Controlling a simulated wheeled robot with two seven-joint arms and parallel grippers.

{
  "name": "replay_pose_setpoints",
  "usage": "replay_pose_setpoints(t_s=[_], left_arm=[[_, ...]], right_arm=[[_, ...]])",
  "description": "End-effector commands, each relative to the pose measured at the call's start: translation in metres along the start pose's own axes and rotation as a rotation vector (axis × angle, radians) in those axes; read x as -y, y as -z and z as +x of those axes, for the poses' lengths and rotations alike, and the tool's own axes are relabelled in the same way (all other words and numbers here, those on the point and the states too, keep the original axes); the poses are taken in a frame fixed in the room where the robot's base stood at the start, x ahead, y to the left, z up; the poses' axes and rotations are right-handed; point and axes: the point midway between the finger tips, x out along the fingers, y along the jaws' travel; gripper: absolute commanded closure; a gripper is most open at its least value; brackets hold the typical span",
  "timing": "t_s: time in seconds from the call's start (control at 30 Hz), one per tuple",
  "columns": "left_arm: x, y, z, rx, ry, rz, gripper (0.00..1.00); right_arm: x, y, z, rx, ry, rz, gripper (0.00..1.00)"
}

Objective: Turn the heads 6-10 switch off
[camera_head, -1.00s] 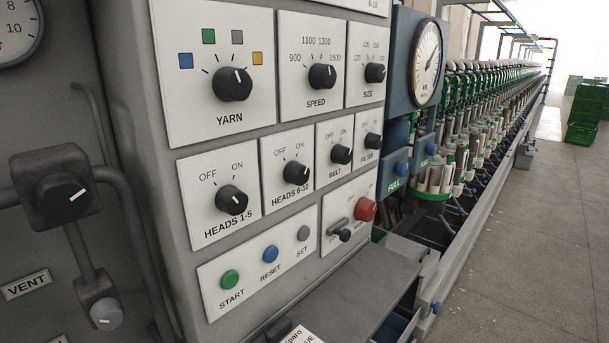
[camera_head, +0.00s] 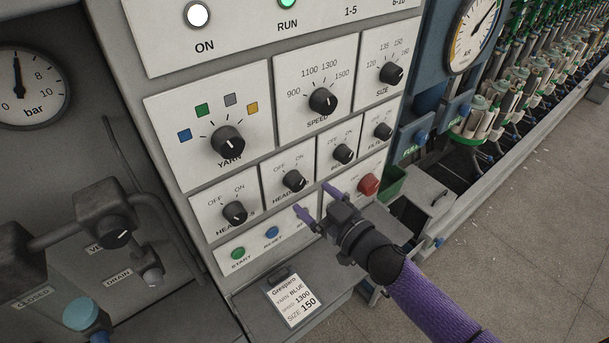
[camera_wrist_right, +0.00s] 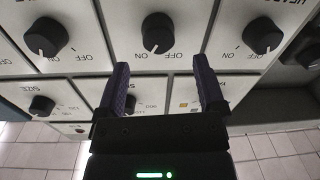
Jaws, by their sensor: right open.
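The heads 6-10 switch (camera_head: 294,181) is a black rotary knob on a white plate in the lower switch row in the head view. Its white pointer appears turned to the ON side. The gripper partly covers its label. My right gripper (camera_head: 316,199) is open and empty, its two purple fingers in front of the panel, just below and right of this knob. In the right wrist view the panel is upside down; the middle knob (camera_wrist_right: 158,33), apparently the same switch, lies beyond and between the open fingertips (camera_wrist_right: 162,72), apart from them. My left gripper is out of view.
The heads 1-5 knob (camera_head: 235,212) is left of the switch and the belt knob (camera_head: 344,153) right. A red knob (camera_head: 368,184) sits close to the gripper. Start (camera_head: 238,254) and reset (camera_head: 271,233) buttons are below. A ledge holds a card (camera_head: 293,300).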

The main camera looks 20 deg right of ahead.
Motion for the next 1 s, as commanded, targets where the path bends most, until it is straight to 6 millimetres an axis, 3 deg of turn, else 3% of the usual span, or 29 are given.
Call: replay_pose_setpoints(t_s=[0.1,0.23,0.57,1.0], left_arm=[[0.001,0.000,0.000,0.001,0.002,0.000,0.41],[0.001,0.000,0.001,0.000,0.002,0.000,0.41],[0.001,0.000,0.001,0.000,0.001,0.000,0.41],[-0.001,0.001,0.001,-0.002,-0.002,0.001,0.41]], right_arm=[[-0.001,0.000,0.026,-0.001,-0.002,0.000,0.11],[-0.001,-0.001,0.043,0.000,-0.002,0.000,0.11],[0.000,-0.001,0.049,0.002,-0.002,-0.001,0.11],[0.000,-0.001,0.049,0.003,-0.002,0.000,1.00]])
